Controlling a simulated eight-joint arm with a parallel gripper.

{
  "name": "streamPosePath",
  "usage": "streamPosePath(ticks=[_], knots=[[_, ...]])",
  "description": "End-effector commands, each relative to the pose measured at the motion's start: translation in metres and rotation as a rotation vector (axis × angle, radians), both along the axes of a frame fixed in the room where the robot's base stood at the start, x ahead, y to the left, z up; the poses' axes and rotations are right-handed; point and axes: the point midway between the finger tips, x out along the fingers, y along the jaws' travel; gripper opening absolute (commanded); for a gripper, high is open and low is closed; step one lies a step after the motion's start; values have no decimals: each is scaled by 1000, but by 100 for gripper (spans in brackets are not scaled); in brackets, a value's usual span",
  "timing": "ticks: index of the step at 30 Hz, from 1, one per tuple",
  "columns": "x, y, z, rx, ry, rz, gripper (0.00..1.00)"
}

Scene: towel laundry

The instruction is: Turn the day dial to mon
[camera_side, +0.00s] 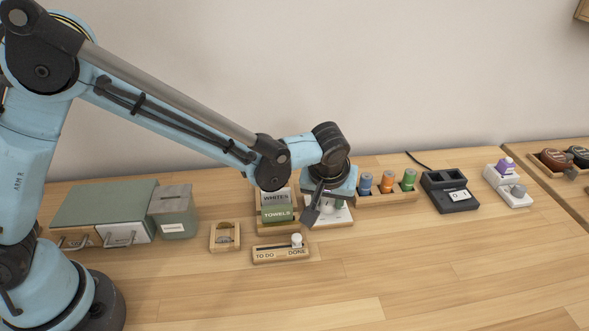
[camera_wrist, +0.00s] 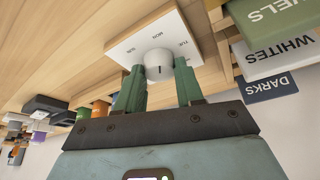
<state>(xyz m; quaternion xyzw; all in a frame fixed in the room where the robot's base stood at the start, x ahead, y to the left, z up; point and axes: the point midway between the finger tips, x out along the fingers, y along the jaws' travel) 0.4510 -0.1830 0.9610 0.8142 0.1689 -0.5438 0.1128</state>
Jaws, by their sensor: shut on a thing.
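The day dial is a white plate (camera_wrist: 133,42) on a wooden base, with a round white knob (camera_wrist: 158,65) and small day labels around it. In the wrist view, one label looks like "MON" and another like "TUE". The knob's dark line is visible on its face, but I cannot tell which day it is set to. My gripper (camera_wrist: 159,68) has its green fingers on both sides of the knob, shut on it. In the side view, my wrist partly covers the dial plate (camera_side: 344,216).
A rack of coloured spools (camera_side: 387,195) and a dark device (camera_side: 449,192) are to the right. The to-do/done slider (camera_side: 280,253) lies in front. The front table is clear.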

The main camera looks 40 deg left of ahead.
Motion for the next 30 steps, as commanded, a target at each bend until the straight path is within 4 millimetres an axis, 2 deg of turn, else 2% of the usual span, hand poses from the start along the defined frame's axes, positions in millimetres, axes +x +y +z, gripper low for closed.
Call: streamPosePath(ticks=[4,5,9,20,26,30], knots=[[-1,0,-1,0,3,0,6],[-1,0,-1,0,3,0,41],[0,0,0,0,2,-1,61],[-1,-1,3,-1,1,-2,61],[-10,-4,24,0,0,-3,61],[-19,-8,49,0,0,-3,61]])
